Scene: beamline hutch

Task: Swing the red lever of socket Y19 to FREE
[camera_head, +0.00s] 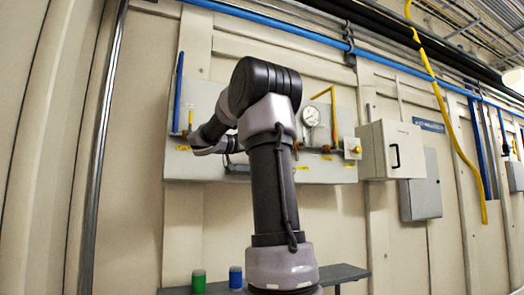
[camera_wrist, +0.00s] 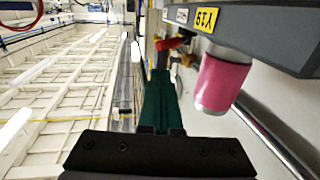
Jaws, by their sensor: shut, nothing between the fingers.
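In the wrist view, the yellow Y19 label (camera_wrist: 207,19) shows upside down on the edge of a dark grey bar (camera_wrist: 262,30). A small red lever (camera_wrist: 172,43) shows to the left of the label, beside a brass-coloured fitting (camera_wrist: 184,58). My gripper (camera_wrist: 160,73) is shut and empty, with its dark green fingers pointing toward the lever. The fingertips appear just short of the lever; I cannot tell if they touch it. In the head view, my own arm hides the lever and the gripper.
A pink cylinder (camera_wrist: 222,83) with a pale end sits against the bar, right of the fingers. In the head view, the wall panel carries a gauge (camera_head: 311,116) and yellow pipe (camera_head: 333,110). A grey box (camera_head: 391,150) stands out at right. Green (camera_head: 198,281) and blue (camera_head: 235,278) cans stand on a low bench.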

